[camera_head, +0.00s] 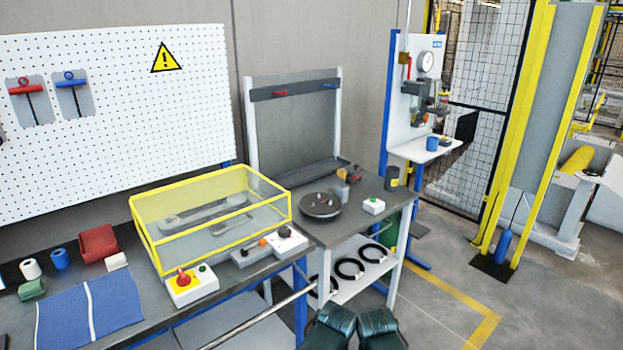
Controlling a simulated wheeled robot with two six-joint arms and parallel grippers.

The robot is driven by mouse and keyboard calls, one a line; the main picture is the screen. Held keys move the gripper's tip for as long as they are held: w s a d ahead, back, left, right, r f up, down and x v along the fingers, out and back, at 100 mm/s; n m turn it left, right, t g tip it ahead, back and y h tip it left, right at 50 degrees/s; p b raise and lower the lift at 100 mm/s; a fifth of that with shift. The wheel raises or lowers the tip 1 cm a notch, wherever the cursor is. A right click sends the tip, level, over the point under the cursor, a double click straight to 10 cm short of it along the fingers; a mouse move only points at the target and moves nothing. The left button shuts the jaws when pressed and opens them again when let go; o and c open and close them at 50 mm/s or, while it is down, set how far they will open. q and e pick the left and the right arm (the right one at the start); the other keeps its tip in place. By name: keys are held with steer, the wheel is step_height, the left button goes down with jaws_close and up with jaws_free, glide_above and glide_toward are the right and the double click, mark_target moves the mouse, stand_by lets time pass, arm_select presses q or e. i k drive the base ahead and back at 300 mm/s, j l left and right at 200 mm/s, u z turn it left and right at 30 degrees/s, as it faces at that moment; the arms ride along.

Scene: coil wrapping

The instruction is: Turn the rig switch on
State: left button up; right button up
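A white box with a yellow top plate carries a red rotary knob (184,277) and a small green button (202,268). It sits at the front edge of the left bench, before the yellow-framed clear case. A grey and white control box (285,241) with a dark knob stands right of it, next to a grey piece with an orange knob (262,242). A small white box with a green button (374,205) is on the right bench. No label shows which is the rig switch. Two dark green parts at the bottom look like my arms; no gripper fingers show.
The yellow-framed case (212,216) holds grey tools. A black round turntable (320,205) sits on the right bench, with black coils (348,268) on the shelf below. A blue mat (90,318) and rolls lie at left. Open floor (440,290) is at right.

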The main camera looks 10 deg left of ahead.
mark_target(183, 280)
steer(key=k+j+u, duration=0.1)
steer(key=u, duration=1.05)
